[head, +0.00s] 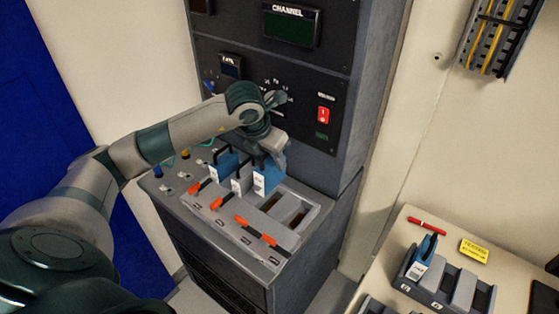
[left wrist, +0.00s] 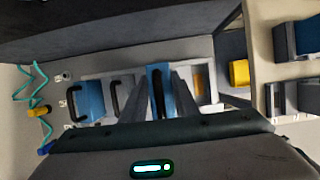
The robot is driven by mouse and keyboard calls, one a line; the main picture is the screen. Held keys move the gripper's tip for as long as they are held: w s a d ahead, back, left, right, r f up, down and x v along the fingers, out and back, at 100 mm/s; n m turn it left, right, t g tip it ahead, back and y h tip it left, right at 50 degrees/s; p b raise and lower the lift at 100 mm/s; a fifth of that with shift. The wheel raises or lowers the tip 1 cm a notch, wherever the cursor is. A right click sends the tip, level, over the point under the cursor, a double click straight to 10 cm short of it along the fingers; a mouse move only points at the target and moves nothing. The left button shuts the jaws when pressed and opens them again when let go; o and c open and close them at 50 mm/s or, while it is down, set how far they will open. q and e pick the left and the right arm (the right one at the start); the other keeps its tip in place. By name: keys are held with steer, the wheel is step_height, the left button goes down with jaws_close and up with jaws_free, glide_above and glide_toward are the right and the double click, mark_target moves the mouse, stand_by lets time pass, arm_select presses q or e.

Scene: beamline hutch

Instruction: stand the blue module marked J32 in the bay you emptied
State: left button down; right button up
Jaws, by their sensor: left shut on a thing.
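My left gripper (head: 272,158) is shut on a blue module (head: 266,181) with a black handle and a white label. It holds the module upright at the third bay of the sloping bay panel (head: 262,244); I cannot tell whether it is fully seated. The module also shows between the fingers in the left wrist view (left wrist: 160,92). Its marking is too small to read. To its left stand a grey module (head: 240,180) and another blue module (head: 224,162). Two empty dark slots (head: 283,209) lie to its right. My right gripper is not in view.
Several orange levers (head: 248,229) line the panel's front. The instrument rack (head: 290,80) rises close behind. At right, a table holds a grey tray (head: 452,288) with a blue module (head: 424,256), a yellow label (head: 474,250) and a red pen (head: 427,226).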

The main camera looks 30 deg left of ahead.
mark_target(274, 182)
arm_select(q)
steer(key=shift+d, duration=0.1)
steer(key=shift+f, duration=0.1)
steer(key=shift+f+b, duration=1.65)
steer(key=shift+f, duration=2.05)
steer(key=shift+f+b, duration=0.5)
steer(key=shift+b, duration=0.1)
steer(key=c, duration=1.3)
jaws_free()
